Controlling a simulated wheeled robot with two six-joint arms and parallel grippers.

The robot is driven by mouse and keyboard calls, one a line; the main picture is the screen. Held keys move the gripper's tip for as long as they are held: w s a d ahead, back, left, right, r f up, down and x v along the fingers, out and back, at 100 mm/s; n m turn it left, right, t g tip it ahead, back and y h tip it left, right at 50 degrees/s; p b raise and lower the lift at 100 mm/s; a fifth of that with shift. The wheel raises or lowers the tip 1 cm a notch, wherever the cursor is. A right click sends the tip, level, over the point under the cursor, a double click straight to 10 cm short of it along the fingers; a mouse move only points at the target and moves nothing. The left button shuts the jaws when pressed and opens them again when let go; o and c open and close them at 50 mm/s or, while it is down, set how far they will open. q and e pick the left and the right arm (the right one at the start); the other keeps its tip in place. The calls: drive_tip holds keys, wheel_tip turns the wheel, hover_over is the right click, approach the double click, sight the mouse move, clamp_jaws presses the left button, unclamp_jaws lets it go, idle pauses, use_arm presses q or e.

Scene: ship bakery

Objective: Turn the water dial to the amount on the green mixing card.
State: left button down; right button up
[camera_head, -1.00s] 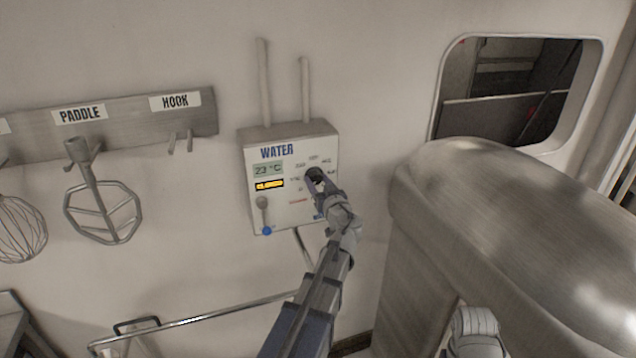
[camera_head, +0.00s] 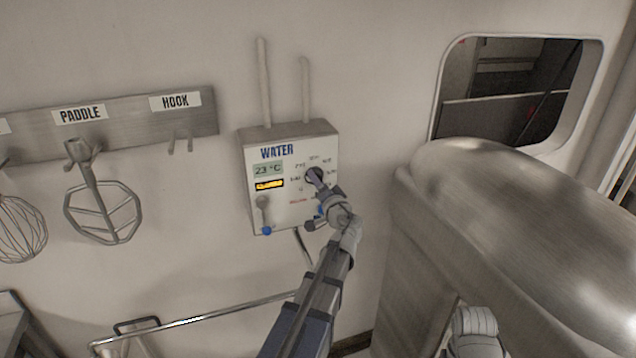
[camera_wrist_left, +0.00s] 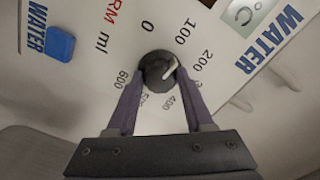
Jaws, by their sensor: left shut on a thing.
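The water dial (camera_wrist_left: 153,80) is a round black knob with a white pointer line on the white WATER box (camera_head: 290,215). In the left wrist view the pointer aims between 100 and 200, nearer 200, on a scale from 0 to 600 ml. My left gripper (camera_head: 315,177) is shut on the dial, one finger on each side. It also shows in the left wrist view (camera_wrist_left: 157,84). In the head view the gripper partly covers the dial and the lower right of the box. I see no green mixing card. My right gripper is not in view.
The box has a 23 °C display (camera_head: 267,169), a yellow-lit display (camera_head: 269,184) and a lever with a blue tip (camera_head: 266,230). A paddle (camera_head: 103,212) and a whisk (camera_head: 20,228) hang at left. A large rounded metal machine (camera_head: 520,220) stands close at right.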

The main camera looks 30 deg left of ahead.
use_arm(q)
drive_tip(key=m, duration=0.6)
drive_tip(key=shift+m, duration=0.4)
idle(0.4)
drive_tip(key=shift+c, duration=1.4)
unclamp_jaws()
drive_tip(key=v, duration=0.8)
drive_tip(key=shift+w, duration=0.1)
